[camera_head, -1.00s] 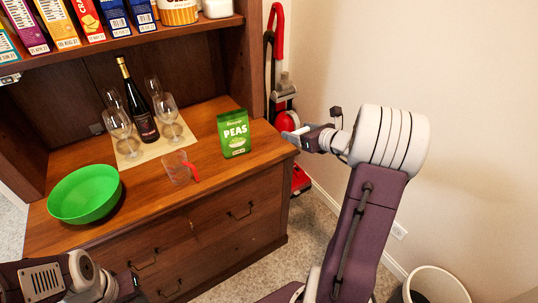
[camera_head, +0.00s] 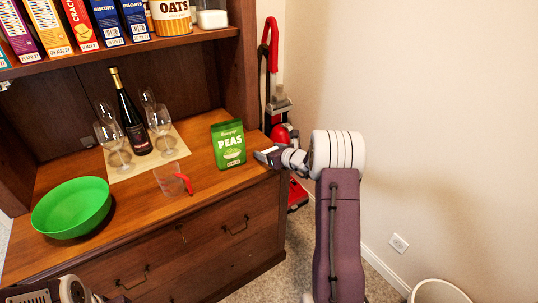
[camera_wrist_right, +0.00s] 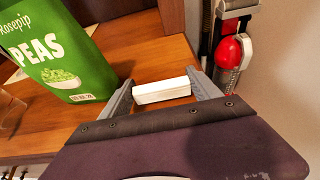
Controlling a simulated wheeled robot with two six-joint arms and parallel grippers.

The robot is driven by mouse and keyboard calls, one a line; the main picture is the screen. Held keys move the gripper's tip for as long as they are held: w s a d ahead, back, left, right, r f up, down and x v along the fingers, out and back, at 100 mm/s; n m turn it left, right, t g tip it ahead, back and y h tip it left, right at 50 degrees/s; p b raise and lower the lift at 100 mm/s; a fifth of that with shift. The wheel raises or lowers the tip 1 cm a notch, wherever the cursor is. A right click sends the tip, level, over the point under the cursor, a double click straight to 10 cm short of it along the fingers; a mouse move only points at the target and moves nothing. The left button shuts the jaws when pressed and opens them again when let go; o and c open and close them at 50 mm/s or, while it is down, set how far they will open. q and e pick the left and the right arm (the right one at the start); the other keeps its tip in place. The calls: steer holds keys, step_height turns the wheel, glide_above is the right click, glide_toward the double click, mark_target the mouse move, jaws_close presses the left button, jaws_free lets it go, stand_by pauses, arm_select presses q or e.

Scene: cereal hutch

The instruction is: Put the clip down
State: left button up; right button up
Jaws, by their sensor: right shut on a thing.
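The clip (camera_wrist_right: 161,91) is a small white bar in the right wrist view. My right gripper (camera_wrist_right: 162,86) is shut on it, one grey finger at each end. In the head view this gripper (camera_head: 263,156) is at the right front corner of the wooden counter (camera_head: 215,188), just right of the green peas bag (camera_head: 228,144). The clip appears over the counter top; I cannot tell whether it touches the wood. The peas bag stands upright beside the gripper (camera_wrist_right: 55,45). Of my left arm only a part shows at the bottom left; its gripper is out of view.
A clear measuring cup (camera_head: 167,180) with a red handle, a green bowl (camera_head: 72,207), a wine bottle (camera_head: 130,115) and several glasses stand on the counter. A red vacuum cleaner (camera_head: 284,132) stands behind its right end.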

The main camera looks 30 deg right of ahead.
steer(key=shift+f, duration=0.25)
steer(key=shift+f, duration=0.1)
steer(key=o, duration=1.3)
